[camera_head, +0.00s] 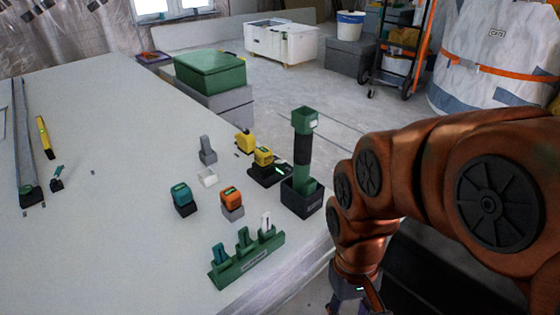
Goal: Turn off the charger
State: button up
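What looks like the charger (256,177) is a low black base on the white table, with a yellow block (263,156) seated on it. A small green light glows at its right side. I cannot make out a switch on it. My gripper (366,306) hangs at the bottom of the picture, off the table's right edge and well apart from the charger. It is cut off by the frame, so its fingers and opening do not show clearly.
A tall green and black tool (303,148) stands in a dark holder right of the charger. A teal block (181,194), an orange block (231,197) and a green rack (245,263) with upright pieces stand nearer. A green case (210,70) lies behind. The table's left middle is mostly clear.

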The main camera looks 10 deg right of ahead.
jog(key=shift+s+r+p, duration=0.1)
jog(key=shift+r+p, duration=0.4)
jog(key=shift+r, duration=0.05)
jog(key=c, duration=0.3)
jog(key=shift+g, duration=0.4)
jog(key=r+p, duration=0.4)
jog(key=s+r+p, duration=0.1)
jog(key=r+p, duration=0.2)
jog(key=r, duration=0.1)
jog(key=s+r+p, duration=0.1)
jog(key=r+p, duration=0.3)
jog(key=shift+s+r+p, duration=0.1)
jog(key=shift+s+p, duration=0.15)
jog(key=shift+p, duration=0.1)
grip_shut()
jog(key=shift+a, duration=0.1)
